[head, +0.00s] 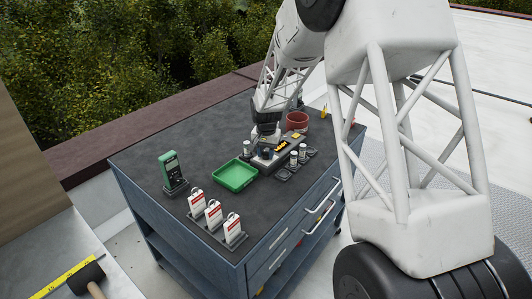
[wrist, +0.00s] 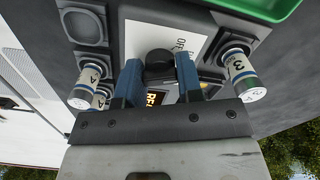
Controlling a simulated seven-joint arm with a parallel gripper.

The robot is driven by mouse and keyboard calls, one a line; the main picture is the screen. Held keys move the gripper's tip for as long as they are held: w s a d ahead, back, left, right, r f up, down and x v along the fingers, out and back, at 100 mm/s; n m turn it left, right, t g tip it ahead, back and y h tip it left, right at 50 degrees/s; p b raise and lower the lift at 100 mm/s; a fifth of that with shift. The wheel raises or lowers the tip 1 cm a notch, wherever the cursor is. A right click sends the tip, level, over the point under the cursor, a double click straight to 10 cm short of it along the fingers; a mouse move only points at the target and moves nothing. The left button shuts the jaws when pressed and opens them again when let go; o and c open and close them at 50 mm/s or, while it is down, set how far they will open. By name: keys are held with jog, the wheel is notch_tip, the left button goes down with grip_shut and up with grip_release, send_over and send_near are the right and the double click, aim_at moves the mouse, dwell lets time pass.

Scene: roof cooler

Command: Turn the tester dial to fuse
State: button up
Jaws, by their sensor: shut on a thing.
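The tester (head: 286,148) lies on the dark cart top, a dark box with a pale dial plate (wrist: 143,38). "OFF" is printed on the plate in the wrist view. The black dial (wrist: 159,62) stands on this plate. My gripper (wrist: 160,76) is shut on the dial, with one blue finger on each side of it. In the head view my gripper (head: 266,140) reaches down onto the tester from above and hides the dial. Part of a yellow-lettered label shows between the fingers. The dial's pointer and the fuse mark cannot be made out.
Labelled cylinders stand close beside my fingers, one marked 3 (wrist: 243,75) and others marked A (wrist: 83,86). A green tray (head: 235,187), a green meter (head: 170,166), several red-and-white tags (head: 214,214) and a red bowl (head: 297,121) share the cart top (head: 150,150).

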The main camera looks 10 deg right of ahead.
aim_at(266, 152)
jog(key=o, duration=0.9)
jog(key=shift+r, duration=0.1)
jog(key=shift+r, duration=3.85)
